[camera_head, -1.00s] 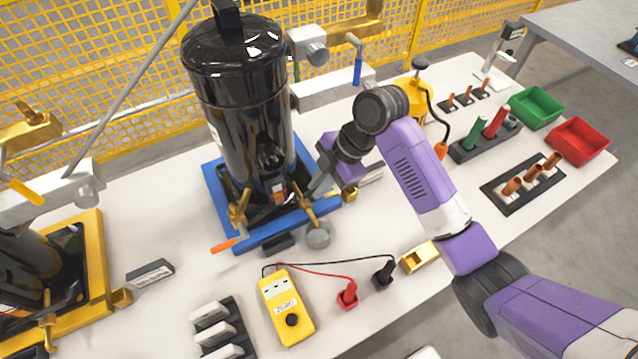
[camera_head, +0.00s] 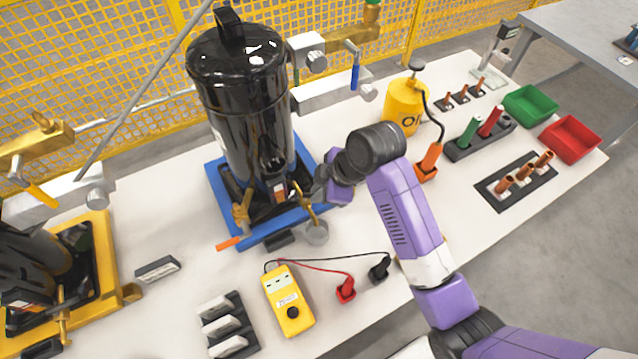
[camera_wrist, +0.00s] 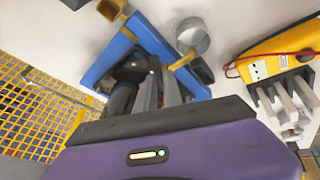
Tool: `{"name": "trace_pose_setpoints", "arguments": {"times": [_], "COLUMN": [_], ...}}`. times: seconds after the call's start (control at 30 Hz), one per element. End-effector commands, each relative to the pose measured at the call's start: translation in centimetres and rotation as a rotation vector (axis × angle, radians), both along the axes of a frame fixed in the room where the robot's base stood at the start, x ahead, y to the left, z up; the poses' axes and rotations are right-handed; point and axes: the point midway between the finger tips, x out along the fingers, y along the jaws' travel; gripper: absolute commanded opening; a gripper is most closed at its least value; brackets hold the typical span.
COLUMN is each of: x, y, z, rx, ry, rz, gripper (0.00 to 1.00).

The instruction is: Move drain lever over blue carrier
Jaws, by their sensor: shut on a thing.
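The blue carrier (camera_head: 262,236) lies on the white table under a tall black compressor tank (camera_head: 238,85). My gripper (camera_head: 316,190) is low at the carrier's right side, by a thin brass lever (camera_head: 308,206) that I take to be the drain lever. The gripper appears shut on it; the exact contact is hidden. A round grey cup (camera_head: 316,233) is just below the lever. In the wrist view my gripper (camera_wrist: 160,82) reaches over the carrier (camera_wrist: 112,55), with a brass bar (camera_wrist: 186,60) and the grey cup (camera_wrist: 193,37) just beyond. An orange-tipped lever (camera_head: 228,243) is at the carrier's front left.
A yellow meter (camera_head: 288,300) with red and black leads lies in front. A yellow carrier (camera_head: 105,262) stands left. A yellow canister (camera_head: 404,104), a green bin (camera_head: 530,106) and a red bin (camera_head: 571,139) stand right. The table between blue carrier and meter is mostly clear.

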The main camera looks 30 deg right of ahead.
Motion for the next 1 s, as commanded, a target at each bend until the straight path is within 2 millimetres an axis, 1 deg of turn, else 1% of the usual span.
{"name": "trace_pose_setpoints", "arguments": {"times": [0.03,0.3,0.83,0.87,0.9,0.97,1.0], "x": [-0.18,-0.38,-0.36,-0.36,-0.36,-0.36,-0.37], "y": [0.18,0.36,0.33,0.33,0.33,0.35,0.34], "z": [0.28,0.17,0.08,0.08,0.08,0.07,0.07], "rx": [0.0,0.0,-0.001,-0.001,-0.001,-0.001,-0.001], "ry": [0.002,0.0,-0.002,-0.002,-0.002,-0.001,-0.001], "rz": [-0.026,-0.131,-0.161,-0.161,-0.161,-0.159,-0.159], "gripper": [0.0,0.0,0.0,0.13,0.21,0.33,0.33]}}
